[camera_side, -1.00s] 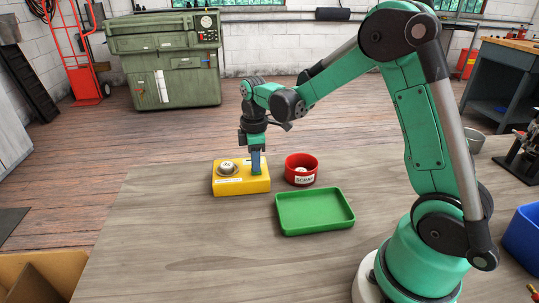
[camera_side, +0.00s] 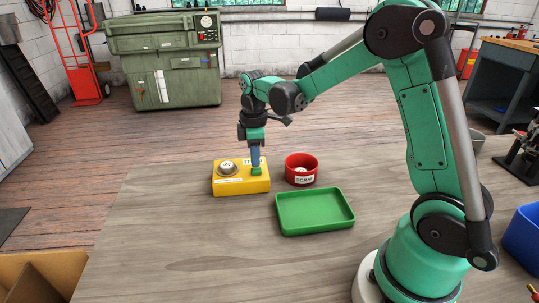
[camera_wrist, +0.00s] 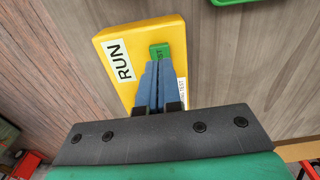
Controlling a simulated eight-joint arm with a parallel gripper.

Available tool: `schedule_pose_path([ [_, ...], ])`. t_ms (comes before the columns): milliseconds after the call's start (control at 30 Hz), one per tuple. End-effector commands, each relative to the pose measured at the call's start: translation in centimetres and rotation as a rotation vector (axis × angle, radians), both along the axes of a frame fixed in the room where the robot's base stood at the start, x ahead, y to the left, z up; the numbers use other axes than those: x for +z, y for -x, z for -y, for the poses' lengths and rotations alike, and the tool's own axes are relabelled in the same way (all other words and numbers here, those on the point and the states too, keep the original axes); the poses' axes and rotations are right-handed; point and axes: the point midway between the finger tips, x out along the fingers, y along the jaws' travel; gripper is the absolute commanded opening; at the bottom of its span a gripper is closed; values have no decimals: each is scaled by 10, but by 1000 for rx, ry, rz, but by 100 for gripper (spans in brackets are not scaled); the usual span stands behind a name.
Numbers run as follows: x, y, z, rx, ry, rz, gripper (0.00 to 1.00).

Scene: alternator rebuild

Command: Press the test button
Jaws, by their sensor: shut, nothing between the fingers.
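The fingers (camera_wrist: 158,66) hide part of the button in the wrist view. I cannot tell whether the tips touch it. A "RUN" label (camera_wrist: 121,60) lies on the box top.
A red scrap bin (camera_side: 301,169) stands just right of the box. An empty green tray (camera_side: 314,212) lies in front of the bin. A blue bin (camera_side: 523,232) is at the far right. The bench left of the tray is clear.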

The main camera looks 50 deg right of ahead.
Motion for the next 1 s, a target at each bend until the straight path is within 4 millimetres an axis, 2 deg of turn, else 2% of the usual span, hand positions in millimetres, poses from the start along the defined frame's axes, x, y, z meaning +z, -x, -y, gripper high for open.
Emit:
schedule_pose_path([
  [300,71,1,0,0,-1,-4,0],
  [500,102,1,0,0,-1,-6,0],
  [700,116,1,0,0,-1,-6,0],
  [1000,117,1,0,0,-1,-6,0],
])
